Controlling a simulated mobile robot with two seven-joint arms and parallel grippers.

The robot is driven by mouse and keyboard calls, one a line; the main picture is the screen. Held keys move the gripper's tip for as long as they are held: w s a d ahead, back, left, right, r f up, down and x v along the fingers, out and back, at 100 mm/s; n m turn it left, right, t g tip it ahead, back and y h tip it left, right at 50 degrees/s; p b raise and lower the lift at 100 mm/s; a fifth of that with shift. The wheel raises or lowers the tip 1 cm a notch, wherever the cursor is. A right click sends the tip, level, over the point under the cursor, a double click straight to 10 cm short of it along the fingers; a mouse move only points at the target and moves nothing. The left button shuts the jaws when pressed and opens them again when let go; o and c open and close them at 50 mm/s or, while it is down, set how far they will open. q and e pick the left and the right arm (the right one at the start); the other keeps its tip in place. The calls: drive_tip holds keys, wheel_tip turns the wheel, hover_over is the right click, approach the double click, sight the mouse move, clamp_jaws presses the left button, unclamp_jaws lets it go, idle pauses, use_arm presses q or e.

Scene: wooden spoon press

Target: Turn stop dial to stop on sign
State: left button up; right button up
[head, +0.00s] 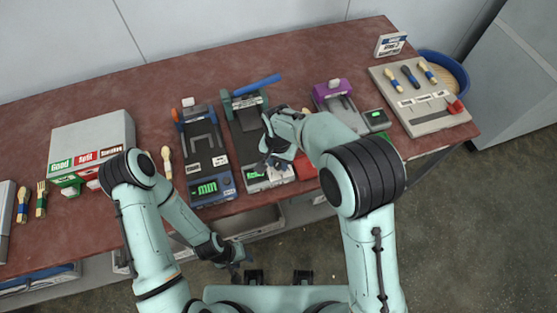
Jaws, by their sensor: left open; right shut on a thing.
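My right gripper (270,164) is over the front end of the dark press with a blue lever (246,138). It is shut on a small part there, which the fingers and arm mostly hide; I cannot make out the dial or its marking. A green display and a white label show at the front of this press. A small white sign (389,45) stands at the back right, its text too small to read. My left gripper (238,262) is open and empty, low in front of the table's front edge.
A press with an orange knob and "MIN" display (210,187) stands left of it, a purple-topped press (331,95) to the right. A sorting box (92,131), spoons, a grey panel (425,120) and a blue basket (446,72) are around. The table's back left is clear.

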drive_tip(key=n, duration=0.7)
drive_tip(key=n+p, duration=0.1)
drive_tip(key=n, duration=0.4)
drive_tip(key=shift+n, duration=0.3)
drive_tip(key=n, duration=0.4)
drive_tip(key=shift+r+n+p, duration=0.1)
drive_tip(key=shift+n+p, duration=0.2)
drive_tip(key=shift+p, duration=0.05)
use_arm(q)
drive_tip(key=w+r, duration=0.1)
drive_tip(key=r, duration=0.1)
drive_tip(key=w+r+p, duration=0.1)
drive_tip(key=w+r, duration=0.1)
drive_tip(key=shift+w+r, duration=0.1)
drive_tip(key=shift+w, duration=0.2)
use_arm(e)
drive_tip(key=n, duration=0.5)
drive_tip(key=shift+n, duration=0.3)
drive_tip(key=o, duration=1)
drive_tip(key=shift+o, duration=0.2)
